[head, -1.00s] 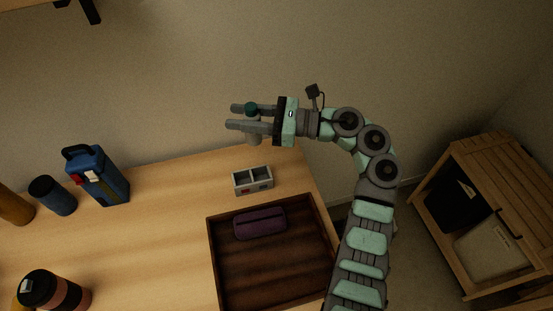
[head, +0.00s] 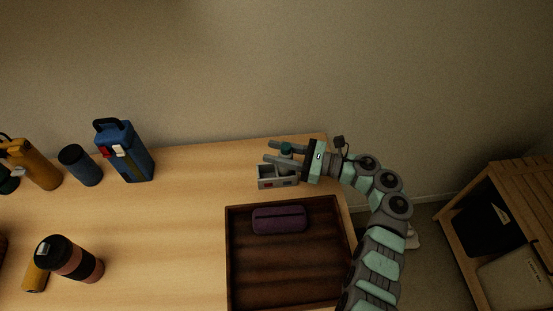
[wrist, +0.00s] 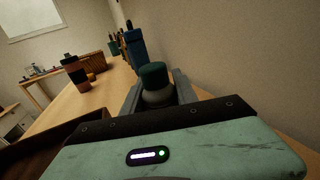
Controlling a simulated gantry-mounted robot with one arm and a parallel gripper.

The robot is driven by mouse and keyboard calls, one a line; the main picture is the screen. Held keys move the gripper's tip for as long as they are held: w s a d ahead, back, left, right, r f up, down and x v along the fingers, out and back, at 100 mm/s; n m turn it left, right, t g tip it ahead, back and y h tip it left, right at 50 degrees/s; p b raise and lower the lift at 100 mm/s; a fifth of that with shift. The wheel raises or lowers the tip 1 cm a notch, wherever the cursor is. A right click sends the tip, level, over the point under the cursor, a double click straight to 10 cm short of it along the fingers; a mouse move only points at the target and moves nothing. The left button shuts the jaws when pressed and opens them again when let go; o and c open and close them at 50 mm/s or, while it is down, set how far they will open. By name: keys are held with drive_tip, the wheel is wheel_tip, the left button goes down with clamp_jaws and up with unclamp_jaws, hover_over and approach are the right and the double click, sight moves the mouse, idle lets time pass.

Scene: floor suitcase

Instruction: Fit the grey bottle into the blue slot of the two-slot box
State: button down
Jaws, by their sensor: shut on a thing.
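The grey bottle (wrist: 158,97) with its dark green cap (wrist: 153,74) stands upright between my fingers in the wrist view. In the head view its green cap (head: 286,148) shows between the fingers. My gripper (head: 278,152) is shut on the bottle, low over the two-slot box (head: 278,184). The box is grey, with a red mark on its left front and a darker, bluish mark on its right front. The bottle is over the right-hand part of the box. Fingers and box wall hide its lower end, so I cannot tell whether it is inside the slot.
A dark wooden tray (head: 240,260) with a purple case (head: 279,219) lies just in front of the box. A blue jug (head: 127,152), a dark blue cup (head: 80,165), a yellow bottle (head: 38,166) and a black-and-pink tumbler (head: 70,258) stand at left. The table's middle is clear.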

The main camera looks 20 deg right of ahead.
drive_tip(key=shift+f, duration=1.5)
drive_tip(key=shift+f+b, duration=0.2)
drive_tip(key=shift+b, duration=0.25)
drive_tip(key=c, duration=0.9)
unclamp_jaws()
drive_tip(key=shift+r, duration=0.1)
drive_tip(key=shift+c, duration=0.2)
drive_tip(key=shift+r+p, duration=0.2)
drive_tip(key=shift+p, duration=0.1)
drive_tip(key=b+v, duration=0.1)
drive_tip(key=v, duration=1.1)
drive_tip(key=shift+f, duration=0.1)
